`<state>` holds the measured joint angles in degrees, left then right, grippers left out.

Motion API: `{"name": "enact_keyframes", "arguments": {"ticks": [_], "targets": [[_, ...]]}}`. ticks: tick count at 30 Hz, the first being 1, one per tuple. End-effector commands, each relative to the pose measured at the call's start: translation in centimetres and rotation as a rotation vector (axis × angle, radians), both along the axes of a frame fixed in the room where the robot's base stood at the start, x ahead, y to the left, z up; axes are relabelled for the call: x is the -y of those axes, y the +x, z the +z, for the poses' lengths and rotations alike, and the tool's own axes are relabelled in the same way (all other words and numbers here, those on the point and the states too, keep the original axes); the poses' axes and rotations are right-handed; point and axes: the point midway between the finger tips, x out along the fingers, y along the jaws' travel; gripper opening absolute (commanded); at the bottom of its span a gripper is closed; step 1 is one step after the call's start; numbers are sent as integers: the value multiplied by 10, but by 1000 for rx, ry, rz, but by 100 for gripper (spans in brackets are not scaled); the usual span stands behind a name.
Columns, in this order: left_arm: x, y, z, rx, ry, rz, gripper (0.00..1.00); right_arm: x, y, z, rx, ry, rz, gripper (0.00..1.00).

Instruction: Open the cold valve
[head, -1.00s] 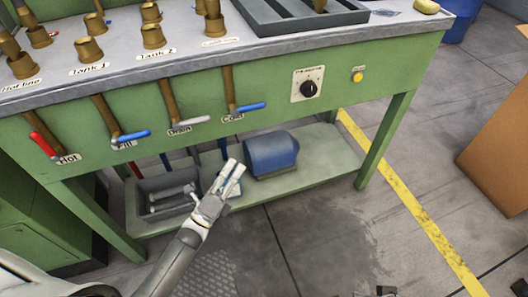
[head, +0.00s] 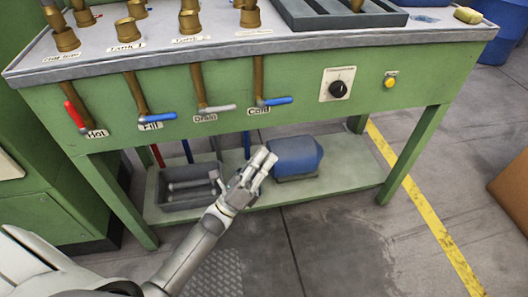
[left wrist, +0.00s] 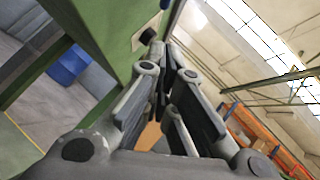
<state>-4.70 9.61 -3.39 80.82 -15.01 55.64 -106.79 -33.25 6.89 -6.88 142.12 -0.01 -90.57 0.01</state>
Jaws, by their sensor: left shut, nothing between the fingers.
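The cold valve (head: 275,101) is on the green bench front. Its blue lever points right, nearly level, at the foot of a brass pipe, just above a "Cold" label (head: 259,111). My left gripper (head: 263,158) is below and in front of this lever, apart from it, with the lower shelf behind it in the picture. Its fingers are shut and empty. They also show close together in the left wrist view (left wrist: 166,58), where I cannot make out the cold lever. My right gripper is not in view.
Left of the cold valve are the drain lever (head: 217,109), blue fill lever (head: 158,117) and red hot lever (head: 75,115). A black knob (head: 338,89) and yellow button (head: 389,83) are to the right. A blue rounded unit (head: 297,155) and grey bin (head: 180,200) occupy the shelf.

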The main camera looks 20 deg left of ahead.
Motion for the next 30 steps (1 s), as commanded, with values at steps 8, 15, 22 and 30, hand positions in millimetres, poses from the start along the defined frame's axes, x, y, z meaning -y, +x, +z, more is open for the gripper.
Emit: {"name": "enact_keyframes", "arguments": {"ticks": [8, 15, 22, 30], "targets": [[23, 44, 38, 4, -1, -1, 0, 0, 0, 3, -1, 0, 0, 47], [19, 65, 66, 1, 2, 0, 0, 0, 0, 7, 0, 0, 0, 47], [14, 71, 76, -1, 0, 1, 0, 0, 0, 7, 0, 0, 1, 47], [14, 71, 76, -1, 0, 1, 0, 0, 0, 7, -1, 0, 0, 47]]}}
